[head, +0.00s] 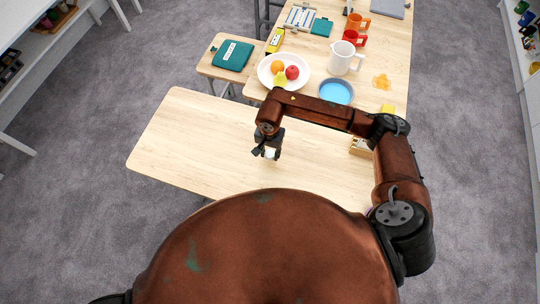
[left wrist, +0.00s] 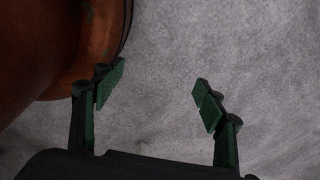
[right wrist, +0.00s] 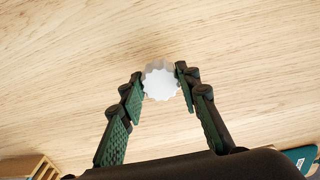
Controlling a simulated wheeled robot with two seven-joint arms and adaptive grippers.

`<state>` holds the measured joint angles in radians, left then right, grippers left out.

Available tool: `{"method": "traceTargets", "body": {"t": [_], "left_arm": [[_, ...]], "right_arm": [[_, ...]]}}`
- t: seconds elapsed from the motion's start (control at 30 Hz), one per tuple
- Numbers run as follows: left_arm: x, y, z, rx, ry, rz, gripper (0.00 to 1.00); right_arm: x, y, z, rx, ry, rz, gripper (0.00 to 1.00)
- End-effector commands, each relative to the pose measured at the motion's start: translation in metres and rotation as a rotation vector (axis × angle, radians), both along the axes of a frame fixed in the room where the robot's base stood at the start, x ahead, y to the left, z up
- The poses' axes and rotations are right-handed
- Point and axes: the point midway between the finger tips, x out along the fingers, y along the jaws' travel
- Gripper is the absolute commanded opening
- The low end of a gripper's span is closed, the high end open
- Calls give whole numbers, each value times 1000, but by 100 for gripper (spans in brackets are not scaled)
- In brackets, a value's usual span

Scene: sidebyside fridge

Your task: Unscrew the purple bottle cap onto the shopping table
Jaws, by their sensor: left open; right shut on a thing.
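A white round cap with a scalloped edge (right wrist: 161,83) sits between the fingertips of my right gripper (right wrist: 160,88). My right gripper is shut on it, with bare wood beyond it. In the head view, my right gripper (head: 268,150) holds the cap over the near light-wood table (head: 190,140); its exact height above the top is hard to tell. No purple bottle shows clearly; much of the table's right side is hidden by my arm. My left gripper (left wrist: 155,100) is open and empty over grey carpet, off the table.
The far table carries a white fruit plate (head: 263,72), a blue bowl (head: 336,92), a white pitcher (head: 342,58) and mugs. A small wooden box (head: 360,147) is partly behind my right arm. The near table's left half is clear.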

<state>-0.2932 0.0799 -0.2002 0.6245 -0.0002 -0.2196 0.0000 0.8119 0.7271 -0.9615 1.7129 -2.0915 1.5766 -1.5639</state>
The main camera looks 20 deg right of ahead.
Motion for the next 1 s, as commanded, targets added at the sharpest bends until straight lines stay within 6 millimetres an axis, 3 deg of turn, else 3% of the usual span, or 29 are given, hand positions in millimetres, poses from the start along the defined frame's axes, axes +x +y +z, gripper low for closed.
{"method": "traceTargets", "body": {"t": [0.1,0.27,0.57,0.6,0.8,1.0], "left_arm": [[-11,0,5,0,13,3,65],[-19,1,5,1,23,4,65],[-9,0,-1,0,12,2,65],[-7,0,1,0,9,1,65],[-5,0,1,0,6,1,65],[-6,0,1,0,6,2,65]], "right_arm": [[-3,0,-18,2,6,-2,1],[-1,-1,-24,0,1,-1,1],[-2,-1,-29,-1,2,0,1],[-2,-1,-28,-1,2,0,33],[-2,-1,-27,0,1,0,47],[-2,-1,-27,0,1,0,48]]}}
